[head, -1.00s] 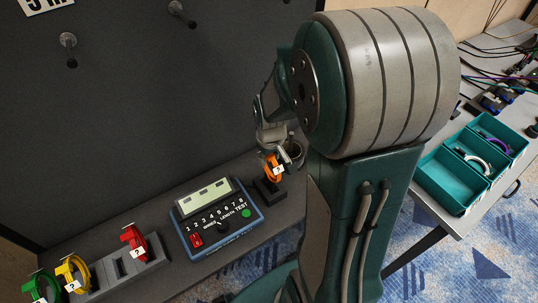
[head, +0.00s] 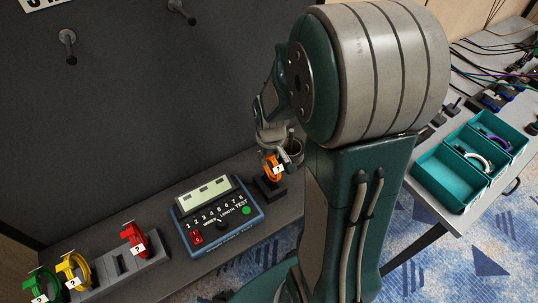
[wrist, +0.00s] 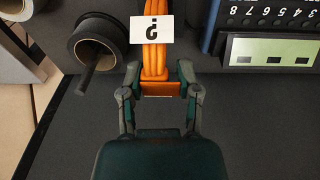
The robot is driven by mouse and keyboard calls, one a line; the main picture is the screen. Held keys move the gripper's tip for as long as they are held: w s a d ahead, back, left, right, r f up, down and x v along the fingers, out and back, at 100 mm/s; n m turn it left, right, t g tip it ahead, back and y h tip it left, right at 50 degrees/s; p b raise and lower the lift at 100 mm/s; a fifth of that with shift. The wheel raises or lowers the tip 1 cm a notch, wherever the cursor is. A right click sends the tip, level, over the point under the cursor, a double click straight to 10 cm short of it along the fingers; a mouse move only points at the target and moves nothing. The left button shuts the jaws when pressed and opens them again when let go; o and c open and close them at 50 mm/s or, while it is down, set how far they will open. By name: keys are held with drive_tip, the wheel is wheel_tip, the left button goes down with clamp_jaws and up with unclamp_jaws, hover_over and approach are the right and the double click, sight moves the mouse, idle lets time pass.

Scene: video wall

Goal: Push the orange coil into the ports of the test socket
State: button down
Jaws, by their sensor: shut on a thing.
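The orange coil (head: 271,170) has a white tag with a question mark. It stands upright at the dark test socket (head: 268,190), right of the tester. My gripper (head: 281,154) is above it. In the wrist view, my gripper (wrist: 160,89) has its two fingers on either side of the orange coil (wrist: 154,58), shut on its orange end block. The coil's lower end is hard to see, and I cannot tell whether it is in the ports. The socket is hidden behind the coil in the wrist view.
The blue tester (head: 216,215) stands left of the socket. Red (head: 133,238), yellow (head: 75,270) and green (head: 41,283) coils stand in a grey rack further left. A dark wall rises behind the shelf. Teal trays (head: 443,175) sit on the right table.

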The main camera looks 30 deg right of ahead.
drive_tip(key=shift+f, duration=1.05)
idle(0.6)
drive_tip(key=shift+c, duration=1.2)
unclamp_jaws()
drive_tip(key=r, duration=0.4)
drive_tip(key=s+r, duration=0.1)
drive_tip(key=r, duration=0.7)
drive_tip(key=shift+s+a, duration=0.2)
drive_tip(key=shift+a, duration=0.05)
drive_tip(key=shift+f, duration=0.1)
